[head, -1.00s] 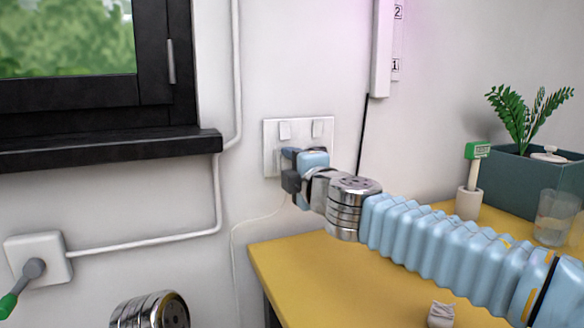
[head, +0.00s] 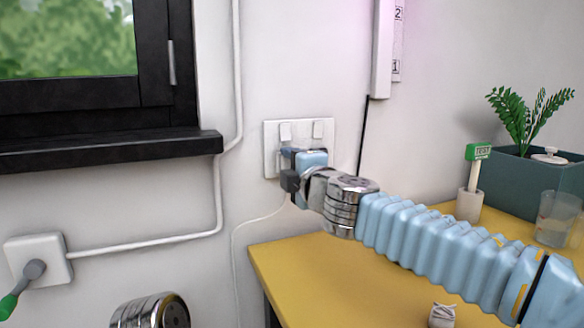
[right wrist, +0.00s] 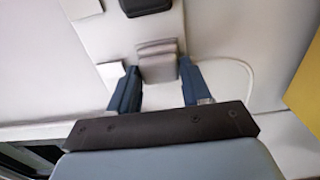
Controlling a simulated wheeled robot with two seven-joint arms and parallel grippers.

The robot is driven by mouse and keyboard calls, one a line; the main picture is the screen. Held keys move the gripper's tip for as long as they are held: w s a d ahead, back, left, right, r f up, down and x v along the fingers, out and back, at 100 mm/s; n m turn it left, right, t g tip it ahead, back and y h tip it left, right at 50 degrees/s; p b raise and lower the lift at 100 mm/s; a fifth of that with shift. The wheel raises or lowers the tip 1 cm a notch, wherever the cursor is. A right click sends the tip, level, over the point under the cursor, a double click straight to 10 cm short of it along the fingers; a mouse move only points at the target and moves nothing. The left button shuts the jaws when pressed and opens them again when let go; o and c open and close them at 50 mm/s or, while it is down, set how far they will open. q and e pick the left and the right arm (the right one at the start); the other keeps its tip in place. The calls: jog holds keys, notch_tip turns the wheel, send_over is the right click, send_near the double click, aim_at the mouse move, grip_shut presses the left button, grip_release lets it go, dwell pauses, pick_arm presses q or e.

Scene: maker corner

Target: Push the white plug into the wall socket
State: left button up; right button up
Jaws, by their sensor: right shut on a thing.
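The wall socket (head: 270,135) is a white double plate with two rocker switches on the wall below the lamp strip. My right gripper (head: 300,160) is at its lower part and hides the plug in the head view. In the right wrist view, my right gripper (right wrist: 160,82) has its blue fingers on both sides of the pale plug (right wrist: 158,65), shut on it. The plug is against or very close to the socket plate (right wrist: 185,50); I cannot tell if any gap is left. My left gripper is out of view.
A dark block (right wrist: 145,5) sits on the plate beside the plug. A thin white cord (head: 235,250) hangs down the wall. The yellow table (head: 290,265) holds a planter (head: 505,185) and a clear cup (head: 556,218). A black window sill (head: 110,150) juts out at left.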

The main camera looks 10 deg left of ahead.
jog(key=shift+w, duration=0.1)
jog(key=o, duration=1.1)
jog(key=shift+c, duration=0.2)
jog(key=b+v, duration=0.3)
jog(key=v, duration=1)
jog(key=shift+s+d, duration=0.2)
jog(key=shift+s, duration=0.15)
